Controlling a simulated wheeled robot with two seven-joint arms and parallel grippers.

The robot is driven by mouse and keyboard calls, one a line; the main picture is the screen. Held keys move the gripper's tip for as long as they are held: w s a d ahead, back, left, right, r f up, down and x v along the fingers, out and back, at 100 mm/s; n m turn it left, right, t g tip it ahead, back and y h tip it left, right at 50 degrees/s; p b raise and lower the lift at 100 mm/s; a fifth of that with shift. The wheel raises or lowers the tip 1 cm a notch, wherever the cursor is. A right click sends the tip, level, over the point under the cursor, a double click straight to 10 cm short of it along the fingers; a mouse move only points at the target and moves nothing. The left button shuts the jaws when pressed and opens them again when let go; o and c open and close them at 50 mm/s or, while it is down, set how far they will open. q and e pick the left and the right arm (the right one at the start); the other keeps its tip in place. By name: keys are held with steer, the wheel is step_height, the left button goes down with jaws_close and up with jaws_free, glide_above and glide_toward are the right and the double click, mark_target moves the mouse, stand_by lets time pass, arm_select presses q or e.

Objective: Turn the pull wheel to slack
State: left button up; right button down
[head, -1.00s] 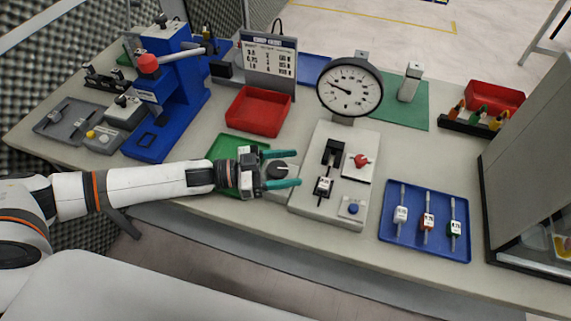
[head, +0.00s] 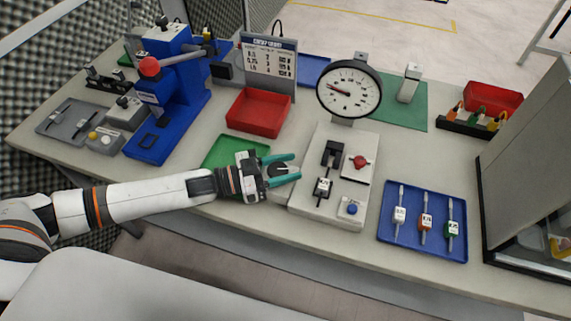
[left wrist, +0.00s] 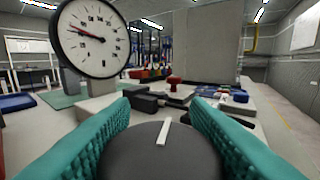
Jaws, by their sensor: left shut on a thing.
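The pull wheel (head: 277,170) is a dark grey round knob on the left side of the light grey test stand (head: 318,207). It fills the lower middle of the left wrist view (left wrist: 160,152), with a white mark on its top pointing away and slightly right. My left gripper (head: 283,170) has its two green fingers on either side of the wheel and is shut on it. The round dial gauge (head: 355,92) stands at the back of the stand, its needle pointing left and slightly up. It also shows in the left wrist view (left wrist: 92,55). My right gripper is not in view.
A red knob (head: 361,162) and a blue button (head: 352,208) sit on the stand. A blue tray (head: 383,232) with labelled pieces lies to the right. A green tray (head: 219,147), a red bin (head: 258,112) and a blue press (head: 190,95) stand to the left.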

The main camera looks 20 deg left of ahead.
arm_select(q)
steer(key=n+t+y+p, duration=0.6)
steer(key=y, duration=0.1)
steer(key=shift+w+a+r+t, duration=0.2)
steer(key=shift+w+a+t, duration=0.05)
steer(key=shift+a+t, duration=0.05)
steer(key=n+y+p, duration=0.1)
steer(key=n+t+y, duration=0.1)
steer(key=y, duration=0.1)
steer(key=shift+w+a+f+n+t+p, duration=0.1)
steer(key=shift+a+n+t+p, duration=0.1)
steer(key=shift+n+t+p, duration=0.15)
steer(key=shift+a+n+t+y+p, duration=0.2)
steer(key=shift+n+y, duration=0.35)
steer(key=shift+y, duration=0.4)
steer(key=shift+d+n+t+y+p, duration=0.1)
steer(key=shift+n+y+p, duration=0.15)
steer(key=shift+n+y, duration=0.5)
steer(key=shift+w+a+y, duration=0.1)
steer(key=shift+y, duration=0.3)
steer(key=o, duration=1)
steer(key=shift+c, duration=0.2)
steer(key=shift+f, duration=0.1)
steer(key=s, duration=0.3)
steer(key=s+b, duration=0.1)
steer(key=s, duration=0.3)
steer(key=s+b, duration=0.1)
steer(key=s, duration=0.3)
steer(key=shift+a, duration=0.35)
steer(key=shift+s, duration=0.5)
